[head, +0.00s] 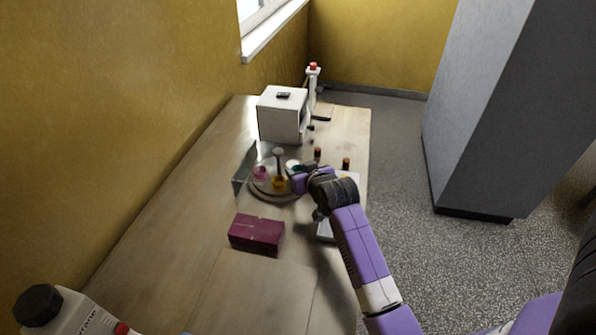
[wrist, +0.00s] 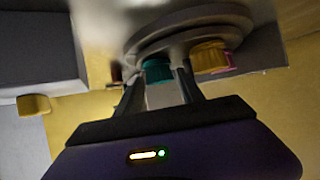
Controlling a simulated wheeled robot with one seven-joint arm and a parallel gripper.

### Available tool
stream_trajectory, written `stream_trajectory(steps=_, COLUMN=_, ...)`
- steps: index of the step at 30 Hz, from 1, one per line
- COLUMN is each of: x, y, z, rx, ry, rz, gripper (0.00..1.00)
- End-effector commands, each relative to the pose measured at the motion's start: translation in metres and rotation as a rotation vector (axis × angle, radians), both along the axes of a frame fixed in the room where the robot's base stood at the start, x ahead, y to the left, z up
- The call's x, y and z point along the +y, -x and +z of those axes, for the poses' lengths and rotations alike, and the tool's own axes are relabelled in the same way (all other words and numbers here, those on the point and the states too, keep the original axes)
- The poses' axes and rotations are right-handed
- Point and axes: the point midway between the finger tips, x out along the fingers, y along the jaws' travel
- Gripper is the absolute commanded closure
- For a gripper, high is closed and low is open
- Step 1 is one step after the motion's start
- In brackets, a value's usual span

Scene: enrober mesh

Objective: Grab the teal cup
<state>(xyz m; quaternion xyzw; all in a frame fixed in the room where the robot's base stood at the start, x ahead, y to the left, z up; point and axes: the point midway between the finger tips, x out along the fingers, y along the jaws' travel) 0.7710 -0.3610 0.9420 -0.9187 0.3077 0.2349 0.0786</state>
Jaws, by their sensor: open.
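The teal cup (wrist: 157,70) shows in the wrist view between the tips of my open fingers, in front of the round tray (wrist: 150,40). I cannot tell whether the fingers touch it. In the head view only a small teal patch (head: 297,167) shows beside my gripper (head: 294,176), which hides most of the cup. The fingers of my gripper (wrist: 161,76) are apart in the wrist view. A yellow cup (head: 279,184) and a pink cup (head: 260,173) stand on the tray with a central post; the yellow cup (wrist: 209,58) is just right of my right finger.
A grey upright panel (head: 243,168) stands left of the tray. A white box (head: 281,117) is behind it, a dark red box (head: 257,234) in front. Two small brown bottles (head: 346,163) stand to the right. A white bottle (head: 70,312) is at the near left.

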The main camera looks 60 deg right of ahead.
Motion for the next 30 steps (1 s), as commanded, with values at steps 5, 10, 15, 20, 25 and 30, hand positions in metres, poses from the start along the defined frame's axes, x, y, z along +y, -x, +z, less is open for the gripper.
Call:
stream_trajectory(steps=5, x=-0.0014, y=-0.0016, z=-0.0017, rx=0.0, ry=0.0, rz=0.0, gripper=0.55)
stream_trajectory(steps=10, x=-0.0014, y=-0.0015, z=-0.0016, rx=0.0, ry=0.0, rz=0.0, gripper=0.68)
stream_trajectory(steps=15, x=-0.0013, y=-0.0015, z=-0.0014, rx=0.0, ry=0.0, rz=0.0, gripper=1.0)
stream_trajectory(steps=20, x=-0.0012, y=-0.0014, z=-0.0014, rx=0.0, ry=0.0, rz=0.0, gripper=1.0)
stream_trajectory(steps=25, x=-0.0012, y=-0.0015, z=-0.0013, rx=0.0, ry=0.0, rz=0.0, gripper=1.0)
stream_trajectory(steps=30, x=-0.0013, y=-0.0017, z=0.0027, rx=-0.001, ry=0.001, rz=0.0, gripper=1.0)
